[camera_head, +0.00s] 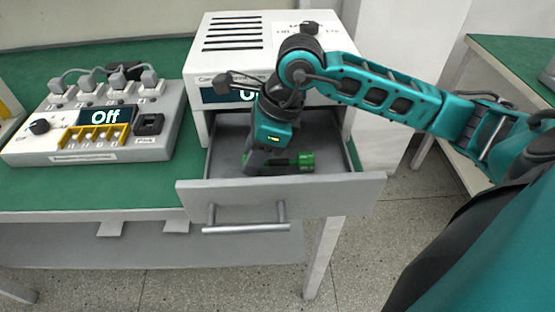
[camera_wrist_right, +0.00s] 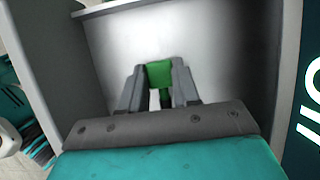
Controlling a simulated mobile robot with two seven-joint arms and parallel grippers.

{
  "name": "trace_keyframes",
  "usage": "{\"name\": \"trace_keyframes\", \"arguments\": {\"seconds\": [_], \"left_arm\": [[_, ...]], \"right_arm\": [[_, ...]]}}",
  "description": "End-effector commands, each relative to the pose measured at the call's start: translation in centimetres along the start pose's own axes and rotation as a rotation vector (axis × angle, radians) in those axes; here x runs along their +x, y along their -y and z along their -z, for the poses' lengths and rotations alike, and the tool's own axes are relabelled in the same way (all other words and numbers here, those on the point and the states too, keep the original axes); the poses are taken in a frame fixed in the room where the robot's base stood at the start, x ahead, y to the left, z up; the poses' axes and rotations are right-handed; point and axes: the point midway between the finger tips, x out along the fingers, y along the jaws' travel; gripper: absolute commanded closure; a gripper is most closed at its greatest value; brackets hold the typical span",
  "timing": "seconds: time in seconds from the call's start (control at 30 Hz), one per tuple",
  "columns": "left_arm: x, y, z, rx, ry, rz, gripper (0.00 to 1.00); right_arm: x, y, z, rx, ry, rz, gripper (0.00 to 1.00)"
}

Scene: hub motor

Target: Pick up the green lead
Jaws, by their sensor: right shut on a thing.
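The green lead (camera_head: 304,161) is inside the open grey drawer (camera_head: 335,186), close to the drawer floor. My right gripper (camera_head: 248,170) reaches down into the drawer from above, at the lead's left part. In the right wrist view the green lead (camera_wrist_right: 160,73) sits between the two grey fingers of my right gripper (camera_wrist_right: 159,85), which are shut on it. Whether the lead still touches the drawer floor cannot be told. Part of the lead is hidden by the gripper. My left gripper is not in view.
The drawer is pulled out below a white unit (camera_head: 222,60) with a display. A control box (camera_head: 95,150) with plugs and an "Off" display stands left on the green bench (camera_head: 60,200). The drawer's walls surround my gripper closely. Another green table (camera_head: 515,60) is at the right.

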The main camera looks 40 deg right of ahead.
Motion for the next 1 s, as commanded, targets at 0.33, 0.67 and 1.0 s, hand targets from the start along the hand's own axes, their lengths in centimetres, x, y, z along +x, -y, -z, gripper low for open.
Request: {"name": "trace_keyframes", "arguments": {"seconds": [0.33, 0.67, 1.0], "left_arm": [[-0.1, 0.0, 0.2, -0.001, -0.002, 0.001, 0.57], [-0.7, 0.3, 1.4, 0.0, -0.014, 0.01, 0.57], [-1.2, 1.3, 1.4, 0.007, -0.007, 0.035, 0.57]], "right_arm": [[-1.0, 0.1, -0.5, -0.001, 0.002, 0.002, 1.0], [-7.6, 0.1, -3.2, -0.003, 0.005, 0.007, 1.0], [-15.8, 0.1, -6.6, -0.002, 0.003, 0.004, 1.0]]}}
